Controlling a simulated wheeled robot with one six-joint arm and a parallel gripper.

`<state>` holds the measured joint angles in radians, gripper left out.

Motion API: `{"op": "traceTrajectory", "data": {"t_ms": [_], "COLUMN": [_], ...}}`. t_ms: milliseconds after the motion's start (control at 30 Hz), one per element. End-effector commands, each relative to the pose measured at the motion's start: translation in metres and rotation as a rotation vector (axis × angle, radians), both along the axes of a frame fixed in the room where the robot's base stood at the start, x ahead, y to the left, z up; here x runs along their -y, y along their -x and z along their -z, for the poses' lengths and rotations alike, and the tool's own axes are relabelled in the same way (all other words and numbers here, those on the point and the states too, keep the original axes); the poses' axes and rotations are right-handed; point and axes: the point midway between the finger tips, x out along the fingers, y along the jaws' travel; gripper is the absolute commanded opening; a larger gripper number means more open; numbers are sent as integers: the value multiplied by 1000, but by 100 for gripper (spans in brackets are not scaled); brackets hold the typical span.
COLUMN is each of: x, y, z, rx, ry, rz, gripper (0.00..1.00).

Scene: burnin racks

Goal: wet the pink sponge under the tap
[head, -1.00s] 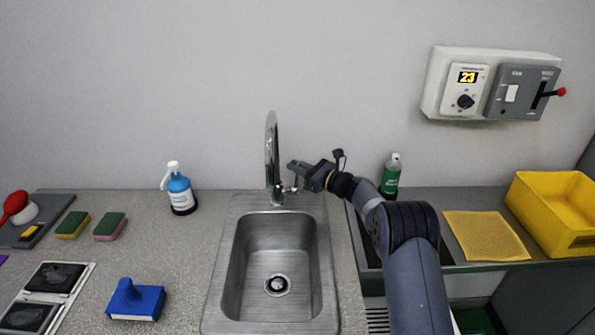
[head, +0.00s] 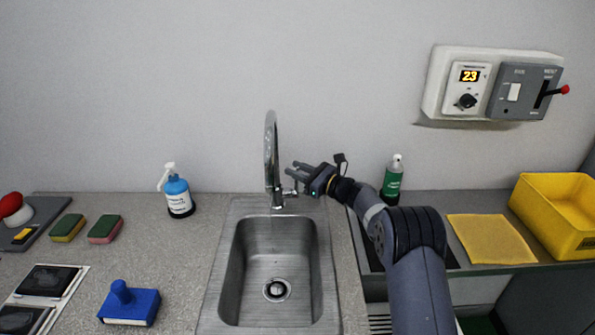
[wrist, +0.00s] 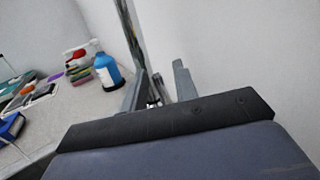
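The pink sponge (head: 105,229), with a green top, lies on the counter left of the sink. The chrome tap (head: 271,150) stands behind the steel sink (head: 228,262); no water shows from it. My gripper (head: 291,171) is just right of the tap, beside its small side lever (head: 290,191). In the wrist view the two fingers (wrist: 158,85) stand apart, with some shiny tap metal showing between or behind them. Whether they touch the lever cannot be told. No sponge is in the gripper.
A yellow sponge (head: 67,228) lies left of the pink one. A blue pump bottle (head: 178,194) stands between sponges and sink, and a blue block with a knob (head: 130,306) is in front. A green bottle (head: 392,180) and yellow bin (head: 552,222) are at right.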

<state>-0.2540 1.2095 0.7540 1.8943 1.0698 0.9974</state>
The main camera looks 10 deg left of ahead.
Motion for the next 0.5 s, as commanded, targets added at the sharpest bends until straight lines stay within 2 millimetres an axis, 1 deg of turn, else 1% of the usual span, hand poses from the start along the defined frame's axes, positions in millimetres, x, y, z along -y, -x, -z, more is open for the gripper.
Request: {"op": "traceTrajectory", "data": {"t_ms": [167, 267, 367, 500], "x": [1, 8, 20, 46], "y": [0, 2, 6, 14], "z": [0, 2, 3, 6], "rx": [0, -1, -2, -1], "ry": [0, 1, 0, 0], "rz": [0, 1, 2, 3], "gripper": [28, 28, 28, 28]}}
